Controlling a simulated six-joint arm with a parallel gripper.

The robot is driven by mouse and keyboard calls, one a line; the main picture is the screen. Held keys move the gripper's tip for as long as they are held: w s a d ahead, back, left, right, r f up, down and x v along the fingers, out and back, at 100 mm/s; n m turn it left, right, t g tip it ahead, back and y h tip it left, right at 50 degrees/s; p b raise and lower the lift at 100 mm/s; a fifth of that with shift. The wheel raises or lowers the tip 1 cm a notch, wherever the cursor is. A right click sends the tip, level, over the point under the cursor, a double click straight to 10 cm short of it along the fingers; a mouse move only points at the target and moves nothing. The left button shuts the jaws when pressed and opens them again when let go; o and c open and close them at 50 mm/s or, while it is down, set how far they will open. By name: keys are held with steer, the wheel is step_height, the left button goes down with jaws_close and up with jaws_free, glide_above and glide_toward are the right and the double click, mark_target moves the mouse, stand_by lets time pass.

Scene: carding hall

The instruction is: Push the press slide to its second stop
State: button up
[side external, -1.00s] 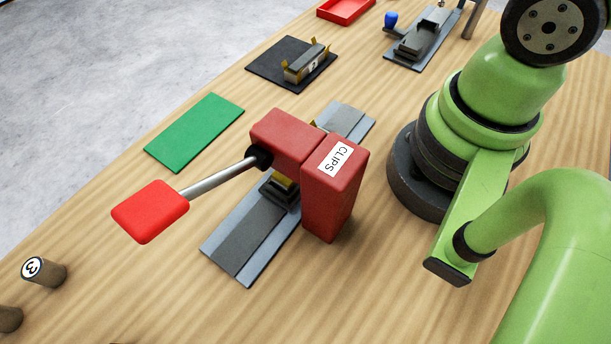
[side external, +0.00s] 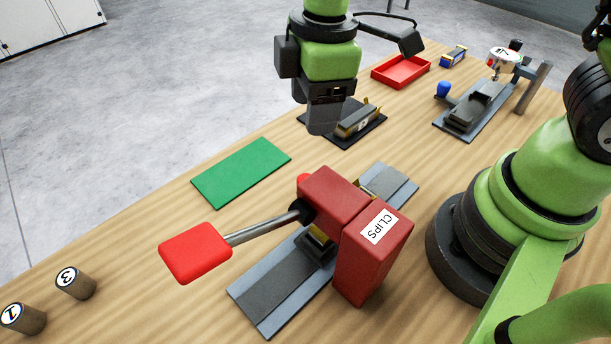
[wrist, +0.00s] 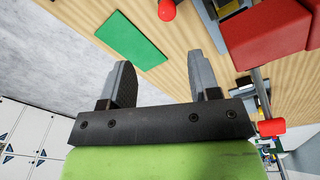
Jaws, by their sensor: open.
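The red press marked CLIPS (side external: 372,262) stands across a grey rail (side external: 262,290). Its lever ends in a large red handle (side external: 195,252). A dark slide block (side external: 312,247) with a yellow part sits on the rail, partly under the press. A small red knob (side external: 304,181) shows behind the press. My gripper (side external: 325,128) hangs above the bench beyond the press, pointing down, apart from it. In the wrist view my gripper (wrist: 163,78) is open with nothing between its fingers. The red press (wrist: 265,38) is at the upper right there.
A green mat (side external: 241,172) lies left of the press. A black pad (side external: 372,131) with a metal fixture is behind my gripper. A blue-knobbed fixture (side external: 470,108), a red tray (side external: 401,70) and numbered pegs (side external: 76,284) also stand on the bench. Bench between mat and pegs is clear.

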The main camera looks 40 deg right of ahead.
steer(key=f+n, duration=0.1)
steer(key=f, duration=0.1)
steer(key=a+f+n, duration=0.1)
steer(key=f, duration=0.1)
steer(key=shift+a+g+h, duration=0.2)
steer(key=shift+g+h, duration=0.1)
steer(key=shift+g, duration=0.1)
step_height(320, 180, down, 10)
steer(key=shift+r, duration=0.1)
jaws_close()
steer(key=a, duration=1)
steer(key=shift+w+a, duration=0.1)
steer(key=shift+a, duration=0.2)
